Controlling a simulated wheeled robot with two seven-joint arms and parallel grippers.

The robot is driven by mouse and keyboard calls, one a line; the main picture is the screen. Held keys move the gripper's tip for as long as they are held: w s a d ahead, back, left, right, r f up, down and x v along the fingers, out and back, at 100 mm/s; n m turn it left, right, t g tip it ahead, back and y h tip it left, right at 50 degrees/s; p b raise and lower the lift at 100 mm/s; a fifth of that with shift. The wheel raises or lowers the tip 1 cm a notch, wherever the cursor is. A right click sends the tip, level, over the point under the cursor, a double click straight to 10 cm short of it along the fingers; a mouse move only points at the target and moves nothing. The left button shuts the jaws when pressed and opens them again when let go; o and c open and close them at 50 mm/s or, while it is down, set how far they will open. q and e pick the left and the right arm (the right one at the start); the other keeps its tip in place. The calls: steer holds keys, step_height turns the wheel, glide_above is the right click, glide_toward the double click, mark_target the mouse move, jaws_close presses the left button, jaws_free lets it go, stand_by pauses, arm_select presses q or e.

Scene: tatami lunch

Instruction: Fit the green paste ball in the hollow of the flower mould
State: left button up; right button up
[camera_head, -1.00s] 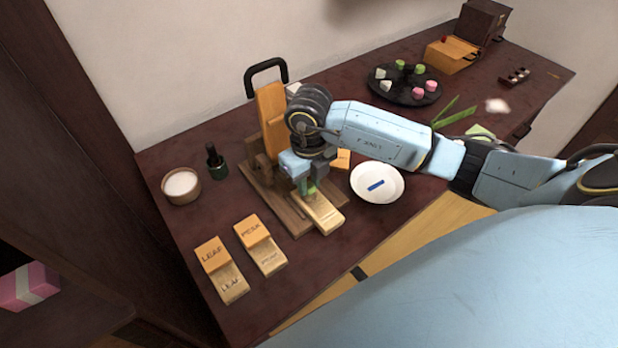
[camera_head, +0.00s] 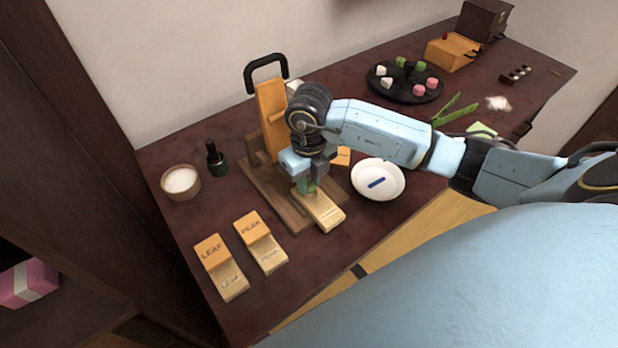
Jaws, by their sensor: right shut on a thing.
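My right gripper (camera_head: 306,188) points down over the wooden mould block (camera_head: 324,214) on the press base and is shut on the green paste ball (camera_head: 312,186). Only a little green shows between the fingers. The block is pale wood; its hollow is hidden under the gripper, so I cannot tell whether the ball touches it. My left gripper is not in view.
The wooden press (camera_head: 271,110) with a black handle stands behind the gripper. A white bowl (camera_head: 392,190) with a blue mark is at the right. Leaf (camera_head: 228,280) and peak (camera_head: 268,256) moulds lie front left. A powder bowl (camera_head: 181,183) and dark bottle (camera_head: 216,160) stand left. A round tray (camera_head: 437,92) holds several sweets.

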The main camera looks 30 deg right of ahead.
steer(key=shift+f, duration=0.35)
steer(key=o, duration=1)
steer(key=shift+r, duration=0.15)
steer(key=shift+r+p, duration=2.65)
steer(key=shift+r, duration=0.7)
